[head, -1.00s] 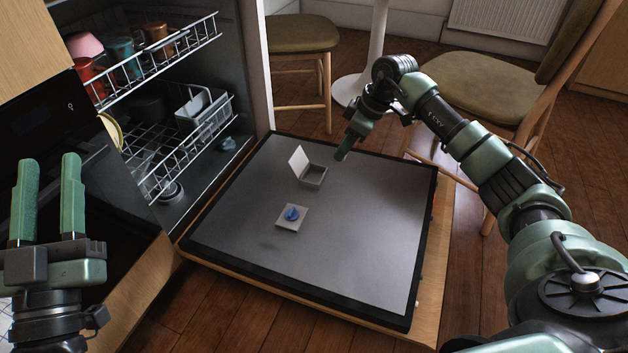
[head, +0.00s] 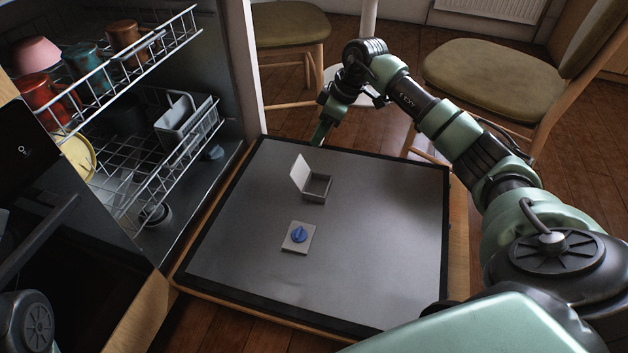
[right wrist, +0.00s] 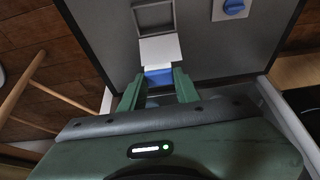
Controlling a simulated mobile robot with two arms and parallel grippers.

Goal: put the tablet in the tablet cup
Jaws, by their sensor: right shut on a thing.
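The tablet (right wrist: 158,77), a small blue and white block, is between the fingers of my right gripper (right wrist: 158,88) in the right wrist view. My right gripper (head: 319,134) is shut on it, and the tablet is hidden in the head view. The tablet cup (head: 317,187) is a small grey open box on the dishwasher door, with its pale lid (head: 300,172) standing up. My right gripper is beyond the cup, near the door's far edge. The cup (right wrist: 153,15) and lid (right wrist: 160,48) show ahead of the fingers in the wrist view. My left gripper is out of frame.
The dishwasher door (head: 230,235) lies open and flat. A blue knob (head: 299,235) sits on a plate nearer than the cup. Racks (head: 150,165) with mugs and a yellow plate (head: 78,157) stand at left. Chairs (head: 495,80) stand beyond. Much of the door is clear.

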